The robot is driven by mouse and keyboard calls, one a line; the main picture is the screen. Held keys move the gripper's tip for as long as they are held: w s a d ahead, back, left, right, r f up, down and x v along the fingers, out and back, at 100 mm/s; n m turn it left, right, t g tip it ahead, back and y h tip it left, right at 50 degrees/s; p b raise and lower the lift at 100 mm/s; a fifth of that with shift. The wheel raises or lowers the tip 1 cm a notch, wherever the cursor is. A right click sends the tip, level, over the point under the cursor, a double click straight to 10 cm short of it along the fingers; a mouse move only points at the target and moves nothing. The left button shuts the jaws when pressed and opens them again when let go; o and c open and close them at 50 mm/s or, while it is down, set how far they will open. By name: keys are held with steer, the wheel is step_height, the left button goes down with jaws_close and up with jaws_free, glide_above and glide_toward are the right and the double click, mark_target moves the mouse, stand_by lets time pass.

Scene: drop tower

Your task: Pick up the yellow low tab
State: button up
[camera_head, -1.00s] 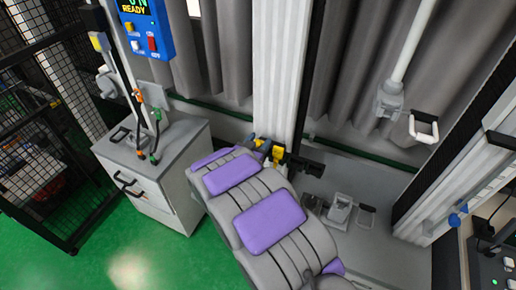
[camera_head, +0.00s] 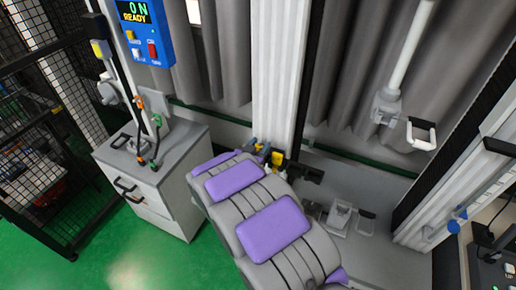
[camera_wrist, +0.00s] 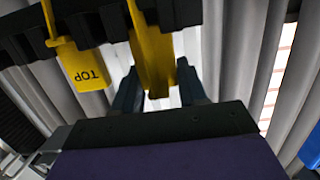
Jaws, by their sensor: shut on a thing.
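In the wrist view, a yellow tab (camera_wrist: 153,55) without readable lettering hangs from a dark bar at the top. My gripper (camera_wrist: 158,88) has its two dark fingers on either side of this tab's lower part and is shut on it. I cannot read whether it is marked low. A second yellow tab (camera_wrist: 85,68), lettered "TOP", hangs to its left, clear of the fingers. In the head view, small yellow parts (camera_head: 277,158) show at the foot of the white column, beyond my arm, which hides much of the contact.
A grey cabinet (camera_head: 165,185) with cables on top stands left. A blue display box (camera_head: 146,35) reads "0 N READY". The white column (camera_head: 277,75) stands behind the tabs, before grey curtains. A grey base with a small clamp (camera_head: 340,215) lies right. Green floor is open at lower left.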

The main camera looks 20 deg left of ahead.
step_height(320, 180, up, 3)
steer(key=shift+f+p, duration=0.1)
steer(key=shift+p, duration=0.3)
steer(key=s+d+r+p, duration=0.1)
steer(key=s+d, duration=0.8)
steer(key=s, duration=0.4)
steer(key=shift+d+p, duration=0.15)
steer(key=shift+p, duration=0.15)
steer(key=shift+r+p, duration=0.25)
steer(key=shift+p, duration=0.05)
steer(key=shift+w, duration=0.1)
